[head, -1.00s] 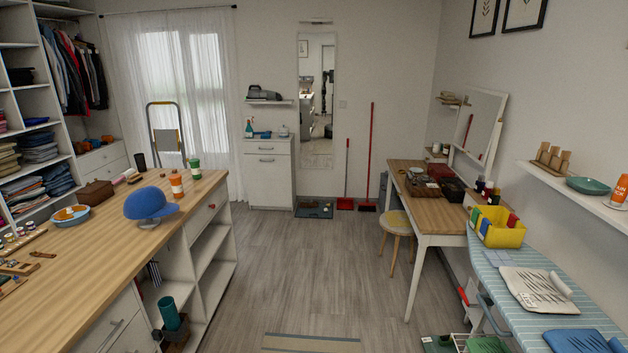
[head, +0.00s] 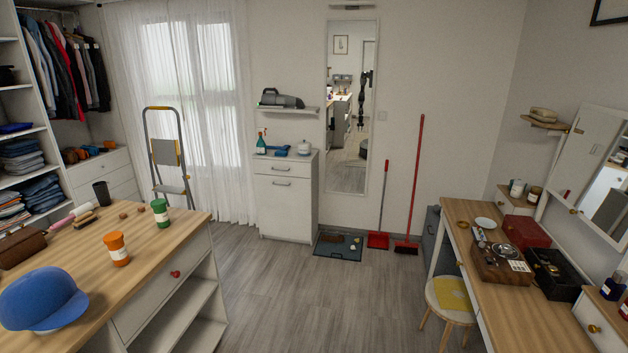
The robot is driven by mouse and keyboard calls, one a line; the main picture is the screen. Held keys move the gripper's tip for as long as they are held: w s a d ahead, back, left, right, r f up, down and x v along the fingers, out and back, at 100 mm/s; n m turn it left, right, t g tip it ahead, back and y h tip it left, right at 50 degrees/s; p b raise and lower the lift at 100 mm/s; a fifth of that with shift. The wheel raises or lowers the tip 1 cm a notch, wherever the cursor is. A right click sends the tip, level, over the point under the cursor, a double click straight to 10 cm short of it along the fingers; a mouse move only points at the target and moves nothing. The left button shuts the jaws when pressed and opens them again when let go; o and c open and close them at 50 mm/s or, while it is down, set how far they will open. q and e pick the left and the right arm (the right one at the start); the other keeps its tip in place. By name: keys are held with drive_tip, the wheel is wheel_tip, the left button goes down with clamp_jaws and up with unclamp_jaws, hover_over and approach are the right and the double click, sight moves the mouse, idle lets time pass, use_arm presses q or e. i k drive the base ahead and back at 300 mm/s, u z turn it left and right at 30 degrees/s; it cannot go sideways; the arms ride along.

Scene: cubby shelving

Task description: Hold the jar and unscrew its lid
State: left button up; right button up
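Several jars are in view, and I cannot tell which one the task means. An orange-lidded container (head: 117,250) with a white label stands upright near the end of the wooden counter at the left. A green container (head: 160,213) with a white label stands upright behind it. A small pale jar (head: 304,148) stands on the white cabinet by the far wall. Small jars, one pale (head: 517,188) and one brown (head: 535,195), stand on the dressing table's raised box at the right. Neither of my grippers shows in the head view.
A blue cap (head: 42,299) and a brown box (head: 21,248) lie on the counter (head: 180,240). A stool (head: 450,299) stands by the dressing table (head: 520,305). A stepladder (head: 168,155) stands at the window. The floor (head: 320,300) between counter and table is clear.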

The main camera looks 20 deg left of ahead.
sight(162, 215)
drive_tip(key=i, duration=1.1)
drive_tip(key=u, duration=1.6)
